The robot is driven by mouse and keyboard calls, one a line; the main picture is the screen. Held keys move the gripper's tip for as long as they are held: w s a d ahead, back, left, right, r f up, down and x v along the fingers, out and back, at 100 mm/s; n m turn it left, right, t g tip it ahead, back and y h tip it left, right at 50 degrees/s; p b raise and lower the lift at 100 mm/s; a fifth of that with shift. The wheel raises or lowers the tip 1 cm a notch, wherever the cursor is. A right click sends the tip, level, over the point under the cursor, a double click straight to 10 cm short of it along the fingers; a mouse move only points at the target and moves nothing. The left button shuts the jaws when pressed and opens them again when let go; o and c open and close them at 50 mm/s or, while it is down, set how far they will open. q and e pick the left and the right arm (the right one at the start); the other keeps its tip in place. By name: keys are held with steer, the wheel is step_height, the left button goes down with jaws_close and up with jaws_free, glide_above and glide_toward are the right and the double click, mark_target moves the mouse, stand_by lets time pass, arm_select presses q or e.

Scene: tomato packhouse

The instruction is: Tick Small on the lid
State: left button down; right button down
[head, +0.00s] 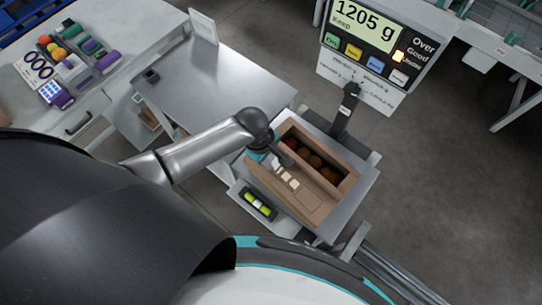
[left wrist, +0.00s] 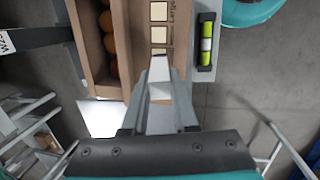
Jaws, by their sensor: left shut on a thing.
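A brown box (head: 262,179) stands on the metal platform, with several red and brown-orange tomatoes (head: 315,161) in its open compartment. Its lid flap (head: 305,203) lies toward me with a row of pale tick squares (head: 288,179). In the left wrist view the squares (left wrist: 158,34) run in a column, and the word "Large" reads sideways beside them; I cannot read "Small". My left gripper (head: 268,157) is over the left end of the row. In its wrist view it (left wrist: 160,85) is shut on a pale, slim thing, which I cannot identify for sure. The fingers hide the lowest square partly. My right gripper is out of view.
A level with a yellow-green vial (head: 258,203) sits beside the box. A display (head: 378,40) reads "1205 g" and "Keep". A dark post (head: 346,108) stands behind the box.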

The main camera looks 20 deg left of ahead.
arm_select(q)
steer(key=shift+f, duration=0.35)
steer(key=shift+w+d, duration=0.2)
steer(key=shift+d, duration=0.35)
stand_by(0.4)
steer(key=shift+s+a, duration=0.2)
steer(key=shift+a, duration=0.4)
stand_by(0.4)
step_height(320, 180, up, 6)
steer(key=p, duration=0.8)
steer(key=shift+f, duration=0.1)
stand_by(0.8)
